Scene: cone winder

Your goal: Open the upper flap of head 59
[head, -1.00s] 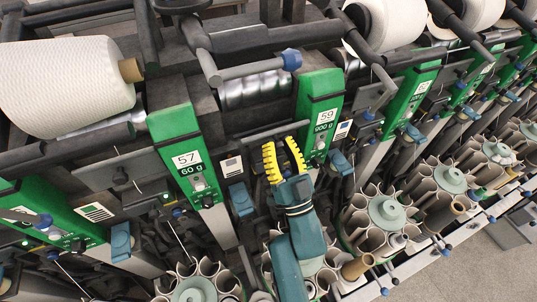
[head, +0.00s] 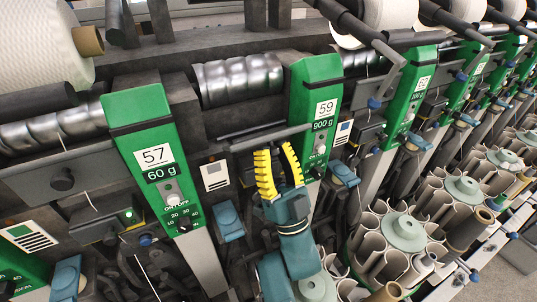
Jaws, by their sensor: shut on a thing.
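The green panel labelled 59 (head: 318,95) stands right of centre in the head view. To its left, below a bare silver grooved drum (head: 240,80), a dark bar-like flap (head: 270,137) runs across the winding head. My gripper (head: 277,151) is in front of this head, with its yellow ribbed fingers pointing up at the bar. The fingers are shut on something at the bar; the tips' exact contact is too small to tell. My teal wrist hides the parts below.
The panel labelled 57 (head: 157,160) stands to the left. A white yarn cone (head: 40,45) is at upper left. Round magazines of grey tubes (head: 403,235) fill the lower right. More green-panelled heads (head: 410,90) run off to the right.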

